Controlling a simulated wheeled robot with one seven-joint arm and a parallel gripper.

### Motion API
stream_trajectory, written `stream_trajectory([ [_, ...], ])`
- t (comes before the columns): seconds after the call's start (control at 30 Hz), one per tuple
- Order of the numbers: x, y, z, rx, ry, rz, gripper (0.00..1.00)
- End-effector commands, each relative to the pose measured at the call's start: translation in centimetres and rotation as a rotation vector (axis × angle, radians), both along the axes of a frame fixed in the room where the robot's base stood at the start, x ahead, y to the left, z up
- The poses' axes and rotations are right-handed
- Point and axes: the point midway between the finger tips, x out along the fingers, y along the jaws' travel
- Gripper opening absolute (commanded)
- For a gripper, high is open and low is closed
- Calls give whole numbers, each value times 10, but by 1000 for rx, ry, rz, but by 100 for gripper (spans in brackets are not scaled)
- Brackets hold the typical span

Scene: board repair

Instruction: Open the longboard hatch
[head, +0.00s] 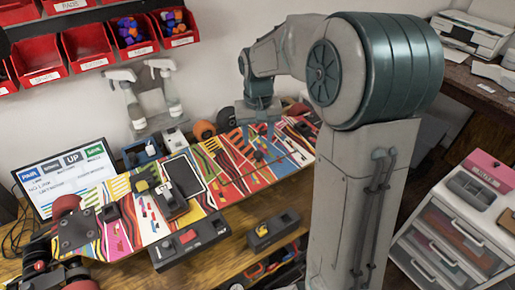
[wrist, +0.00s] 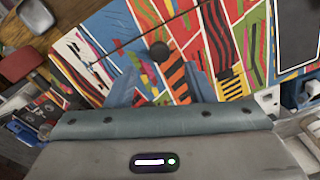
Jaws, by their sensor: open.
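The longboard (head: 230,165) lies across the bench, covered in a multicoloured stripe pattern. It also fills the upper part of the wrist view (wrist: 215,40). A dark round knob (head: 258,156) stands on its patterned face, with a thin dark line running beside it; the knob shows in the wrist view too (wrist: 158,49). A dark panel with a pale border (head: 184,174) sits further left on the board. I cannot tell the hatch's outline for certain. My gripper (wrist: 158,78) is open and empty above the board, with the knob ahead between its blue-grey fingers. The head view hides the fingertips.
A black-and-yellow device (head: 168,202) sits on the board's left part. Dark switch boxes stand in front (head: 190,240) and to the right (head: 272,231). Spray bottles (head: 165,90), a screen (head: 66,178) and red bins (head: 88,48) are behind. A drawer unit (head: 450,230) stands right.

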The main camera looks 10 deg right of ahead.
Motion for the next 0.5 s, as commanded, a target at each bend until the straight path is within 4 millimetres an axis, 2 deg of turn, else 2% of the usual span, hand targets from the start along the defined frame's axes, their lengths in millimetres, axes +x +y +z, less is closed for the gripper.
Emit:
stream_trajectory([
  [0.03,-1,0,-11,0,4,-1,48],
  [0.2,0,0,-36,0,1,-1,48],
  [0.33,0,0,-47,0,1,0,48],
  [0.5,0,0,-50,0,-1,-1,48],
])
